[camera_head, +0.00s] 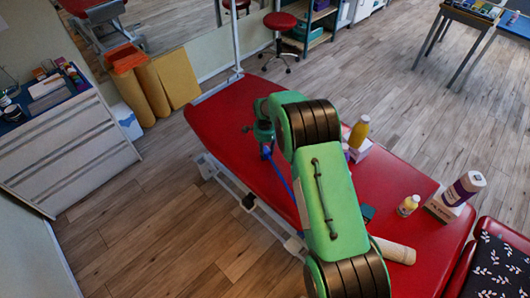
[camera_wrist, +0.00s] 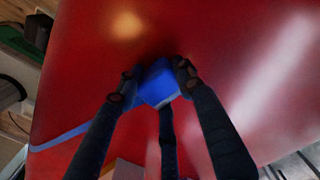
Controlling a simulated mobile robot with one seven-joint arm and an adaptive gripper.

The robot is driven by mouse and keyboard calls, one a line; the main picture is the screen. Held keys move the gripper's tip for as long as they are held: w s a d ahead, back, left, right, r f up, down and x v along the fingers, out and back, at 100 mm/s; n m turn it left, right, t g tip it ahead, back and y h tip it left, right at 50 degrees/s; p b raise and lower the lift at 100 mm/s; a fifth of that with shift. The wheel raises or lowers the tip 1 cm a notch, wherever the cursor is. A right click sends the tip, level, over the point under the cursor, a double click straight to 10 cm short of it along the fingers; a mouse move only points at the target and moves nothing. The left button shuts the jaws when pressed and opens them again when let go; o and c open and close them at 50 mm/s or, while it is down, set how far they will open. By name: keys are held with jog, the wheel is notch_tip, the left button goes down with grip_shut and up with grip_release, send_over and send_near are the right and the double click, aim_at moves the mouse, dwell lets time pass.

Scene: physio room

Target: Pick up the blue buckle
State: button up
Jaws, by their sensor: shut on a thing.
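The blue buckle (camera_wrist: 159,88) is between the dark fingertips of my gripper (camera_wrist: 156,76) in the wrist view. The gripper is shut on it. A blue strap (camera_wrist: 72,134) runs off to the left over the red treatment table (camera_wrist: 90,60). In the head view, part of the blue strap (camera_head: 284,178) shows beside my green arm, over the red table (camera_head: 220,112). How far the buckle is above the table is hard to tell.
A yellow bottle (camera_head: 359,131), a small yellow bottle (camera_head: 408,206), a white and purple bottle (camera_head: 462,189), a rolled item (camera_head: 396,251) and a dark flat object (camera_head: 367,212) are on the table's right part. The table's far left end is clear. A red stool (camera_head: 280,22) stands behind.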

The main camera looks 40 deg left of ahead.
aim_at(265, 149)
jog(key=shift+r, duration=0.6)
notch_tip(265, 149, up, 2)
jog(key=shift+a, duration=0.1)
jog(key=s+d, duration=0.3)
jog(key=d, duration=0.1)
jog(key=s+d+r+p, duration=0.1)
jog(key=s+d, duration=0.2)
jog(key=d, duration=0.2)
jog(key=s+d, duration=0.3)
jog(key=d, duration=0.1)
jog(key=shift+s+d+r+p, duration=0.15)
jog(key=shift+r+p, duration=0.1)
jog(key=shift+p, duration=0.15)
